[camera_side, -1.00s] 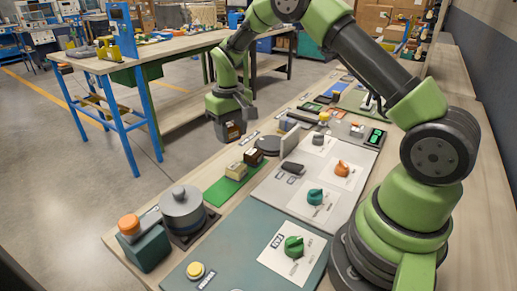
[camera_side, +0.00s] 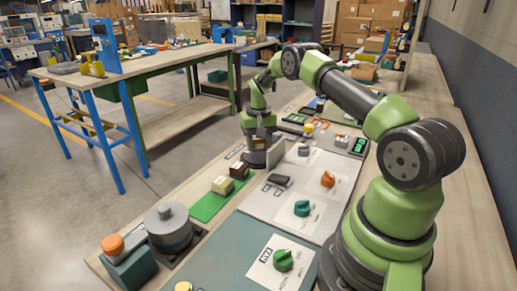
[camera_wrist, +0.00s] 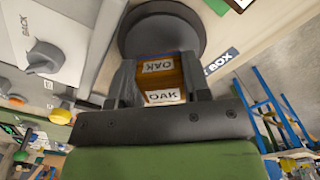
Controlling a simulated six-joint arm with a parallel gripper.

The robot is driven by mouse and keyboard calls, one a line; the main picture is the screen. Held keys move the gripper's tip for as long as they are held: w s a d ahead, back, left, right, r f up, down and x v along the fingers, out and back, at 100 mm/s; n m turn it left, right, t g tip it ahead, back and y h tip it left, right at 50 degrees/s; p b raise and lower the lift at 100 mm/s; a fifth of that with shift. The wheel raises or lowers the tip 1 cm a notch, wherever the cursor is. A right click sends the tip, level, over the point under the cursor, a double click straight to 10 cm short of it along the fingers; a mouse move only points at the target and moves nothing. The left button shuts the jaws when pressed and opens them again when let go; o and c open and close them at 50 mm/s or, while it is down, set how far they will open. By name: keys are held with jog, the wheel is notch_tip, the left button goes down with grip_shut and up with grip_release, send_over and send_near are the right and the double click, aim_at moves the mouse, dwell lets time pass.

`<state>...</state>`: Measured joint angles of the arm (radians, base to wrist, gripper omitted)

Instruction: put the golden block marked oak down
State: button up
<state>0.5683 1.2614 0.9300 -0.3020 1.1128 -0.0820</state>
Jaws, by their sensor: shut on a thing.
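The golden block marked OAK (camera_wrist: 162,72) is between the jaws of my gripper (camera_wrist: 160,85) in the wrist view; two white OAK labels show on it. My gripper is shut on it. In the side view, my gripper (camera_side: 259,146) is over a dark round disc (camera_side: 252,160), which is largely hidden by it. The disc (camera_wrist: 135,35) lies just beyond the block in the wrist view. Whether the block touches the disc, I cannot tell.
A green mat (camera_side: 207,208) nearby bears a cream block (camera_side: 222,185) and a dark brown block (camera_side: 240,170). A panel with an orange knob (camera_side: 328,179) is right. A grey pot (camera_side: 169,227) stands at the front left.

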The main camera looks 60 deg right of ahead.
jog(key=shift+f, duration=1)
jog(key=shift+f, duration=0.1)
jog(key=o, duration=0.9)
